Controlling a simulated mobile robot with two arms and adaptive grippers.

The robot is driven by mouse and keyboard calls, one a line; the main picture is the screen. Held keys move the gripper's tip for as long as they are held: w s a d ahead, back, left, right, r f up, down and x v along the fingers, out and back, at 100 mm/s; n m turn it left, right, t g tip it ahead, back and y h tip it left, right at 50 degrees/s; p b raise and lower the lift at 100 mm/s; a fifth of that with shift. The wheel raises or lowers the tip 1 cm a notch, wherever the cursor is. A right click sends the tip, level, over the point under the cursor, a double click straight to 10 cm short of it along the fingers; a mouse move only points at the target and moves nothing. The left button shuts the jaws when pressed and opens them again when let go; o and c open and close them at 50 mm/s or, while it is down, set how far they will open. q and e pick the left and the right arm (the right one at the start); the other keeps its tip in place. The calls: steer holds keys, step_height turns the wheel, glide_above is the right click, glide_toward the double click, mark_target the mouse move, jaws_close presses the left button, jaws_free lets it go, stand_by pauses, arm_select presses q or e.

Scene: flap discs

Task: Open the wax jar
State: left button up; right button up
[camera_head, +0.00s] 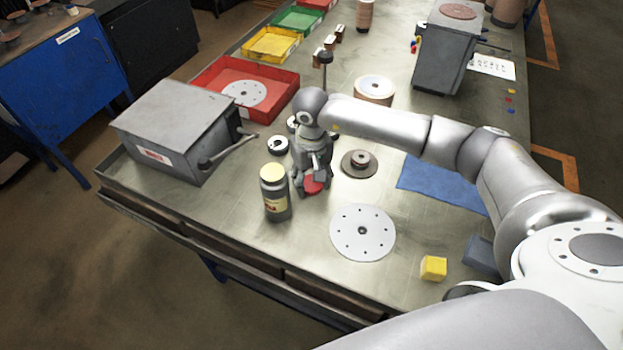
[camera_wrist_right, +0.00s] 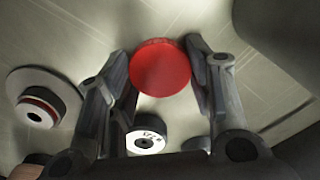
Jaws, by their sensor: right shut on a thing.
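The wax jar (camera_head: 275,202) stands upright near the front edge of the bench. It is dark, with a cream-and-red label and a round pale yellow top; I cannot tell if that top is a cover or the contents. My right gripper (camera_head: 311,187) is just right of the jar, pointing down and apart from it. It is shut on a flat round red lid (camera_head: 314,185), low over the bench; any gap beneath is hard to judge. In the right wrist view the red lid (camera_wrist_right: 161,68) sits between the fingertips (camera_wrist_right: 161,70). My left gripper is not in view.
A grey box with a lever (camera_head: 170,125) stands left of the jar. A white perforated disc (camera_head: 345,235) and a yellow cube (camera_head: 433,268) lie to the right. A disc with a hub (camera_head: 360,163) and a blue cloth (camera_head: 440,185) lie beyond. Bare bench separates them.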

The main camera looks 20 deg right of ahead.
mark_target(311, 183)
steer(key=shift+f, duration=0.15)
steer(key=o, duration=1.1)
steer(key=shift+r, duration=0.25)
steer(key=shift+w+r, duration=0.1)
steer(key=shift+r, duration=0.3)
step_height(311, 183, up, 11)
steer(key=b, duration=0.3)
